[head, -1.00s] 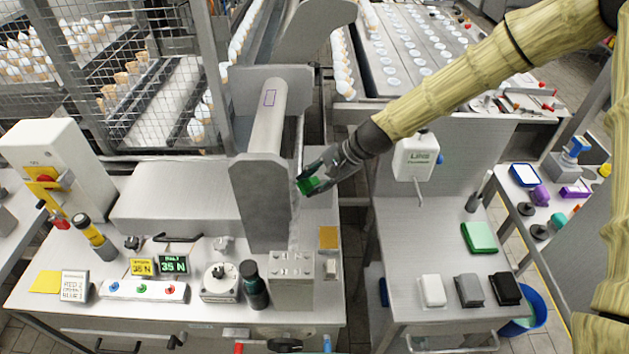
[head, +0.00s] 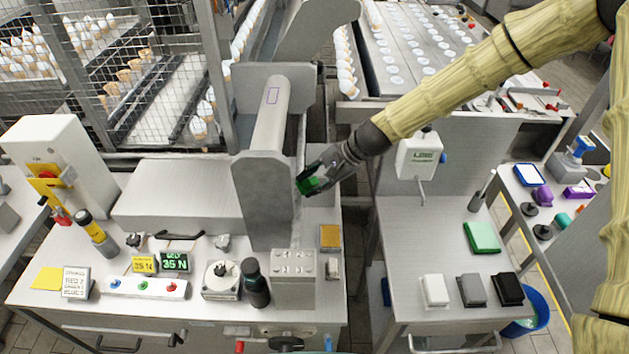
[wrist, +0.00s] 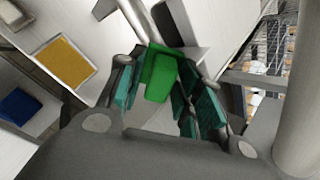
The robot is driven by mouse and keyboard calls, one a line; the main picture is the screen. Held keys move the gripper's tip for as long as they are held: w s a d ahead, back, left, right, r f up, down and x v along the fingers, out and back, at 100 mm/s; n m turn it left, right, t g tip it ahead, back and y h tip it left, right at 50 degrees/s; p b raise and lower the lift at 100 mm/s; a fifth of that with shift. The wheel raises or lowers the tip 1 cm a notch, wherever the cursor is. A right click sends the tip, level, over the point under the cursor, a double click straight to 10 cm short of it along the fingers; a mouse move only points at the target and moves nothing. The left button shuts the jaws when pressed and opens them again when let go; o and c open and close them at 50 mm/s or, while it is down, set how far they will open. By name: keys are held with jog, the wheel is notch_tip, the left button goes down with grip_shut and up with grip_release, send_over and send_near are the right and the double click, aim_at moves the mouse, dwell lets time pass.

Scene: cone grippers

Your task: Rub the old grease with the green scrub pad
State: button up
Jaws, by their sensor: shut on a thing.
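My gripper (head: 318,178) is shut on the green scrub pad (head: 307,186), beside the right edge of the upright grey metal plate (head: 262,205) of the middle machine. In the wrist view the pad (wrist: 160,72) sits between the teal-lined fingers of my gripper (wrist: 165,92), with a pale metal surface beyond. I cannot tell whether the pad touches the metal. I cannot make out the old grease for certain; a pale, speckled strip (head: 296,212) runs down the plate's right edge below the pad.
Another green pad (head: 482,237) lies on the right table, behind a white, a grey and a black block (head: 508,289). A dark bottle (head: 255,284), a grey box (head: 293,280) and a yellow-brown square (head: 330,237) are on the middle bench. A gap separates bench and table.

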jog(key=shift+a+f, duration=0.3)
dwell(0.4)
jog(key=shift+w, duration=2)
jog(key=shift+s, duration=0.1)
jog(key=shift+s+a+f, duration=0.1)
jog(key=shift+s+f, duration=0.05)
jog(key=shift+s, duration=0.9)
jog(key=shift+s+a+f, duration=0.1)
jog(key=shift+s, duration=0.95)
jog(key=shift+c, duration=0.3)
jog(key=shift+d+r, duration=0.1)
